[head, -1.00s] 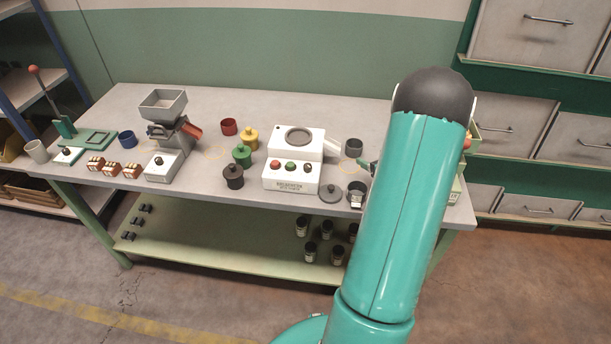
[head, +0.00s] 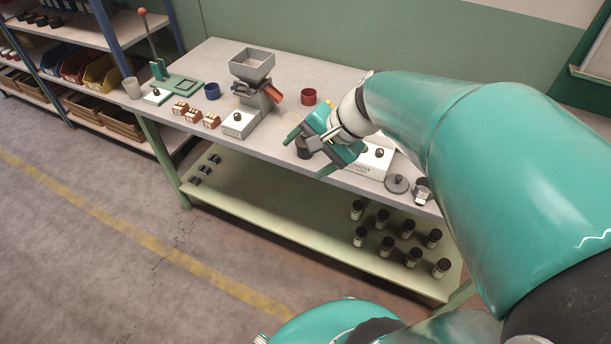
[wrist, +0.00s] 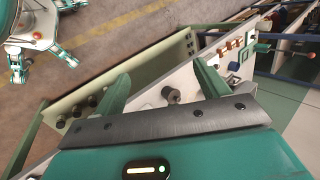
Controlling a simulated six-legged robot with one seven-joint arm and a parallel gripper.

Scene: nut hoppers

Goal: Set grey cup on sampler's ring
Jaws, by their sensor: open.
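My gripper (head: 311,153) is open over the table's front middle. A dark lidded pot (head: 303,146) shows by its fingers; the wrist view also shows this pot (wrist: 173,97) beyond the open fingers (wrist: 162,84), apparently not held. A pale grey cup (head: 132,88) stands at the table's far left end. A grey hopper machine (head: 245,95) with a red chute stands left of my gripper; its label is too small to read. The white machine (head: 371,162) is mostly hidden behind my arm. The darker grey cups at the right and any ring are hidden in the head view.
A blue cup (head: 212,91) and small brown-and-white blocks (head: 195,116) lie left of the hopper machine; a red cup (head: 308,96) is on its right. A green lever press (head: 160,70) is at the left. A grey lid (head: 397,184) lies near the front edge. Several jars (head: 383,218) stand on the lower shelf.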

